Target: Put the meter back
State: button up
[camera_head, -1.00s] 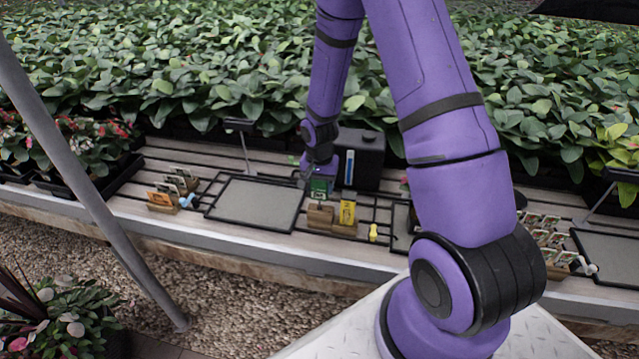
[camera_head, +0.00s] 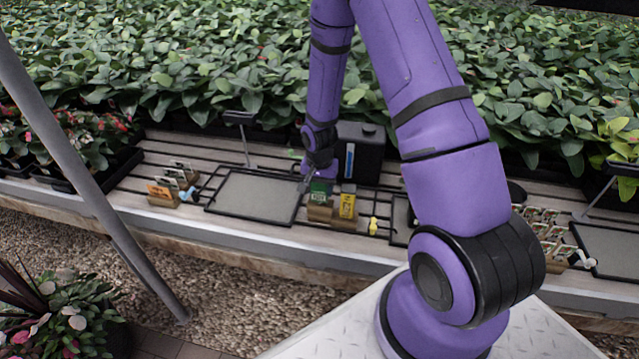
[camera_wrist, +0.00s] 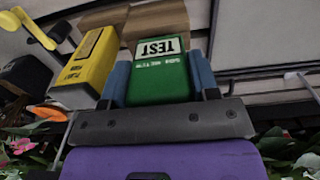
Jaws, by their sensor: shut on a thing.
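The green meter (camera_wrist: 165,86), marked TEST, is between the two blue fingers of my gripper (camera_wrist: 158,66) in the wrist view. It also shows in the head view (camera_head: 319,187), where my gripper (camera_head: 313,178) reaches down to it. A wooden block (camera_wrist: 156,20) is directly past the meter's far end; in the head view the block (camera_head: 319,214) is just below the meter. I cannot tell how far the meter sits into it. A yellow meter (camera_wrist: 90,58) stands beside it in its own wooden block; it also shows in the head view (camera_head: 347,205).
A black canister (camera_head: 362,150) stands just behind. A grey framed mat (camera_head: 250,197) lies to the left, with seed-packet holders (camera_head: 165,193) beyond it. A small yellow object (camera_head: 373,226) is right of the yellow meter. Dense plants (camera_head: 220,70) fill the back.

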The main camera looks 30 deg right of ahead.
jog(key=shift+f, duration=0.15)
jog(key=o, duration=1.1)
notch_tip(320, 180, up, 11)
jog(key=shift+f, duration=0.1)
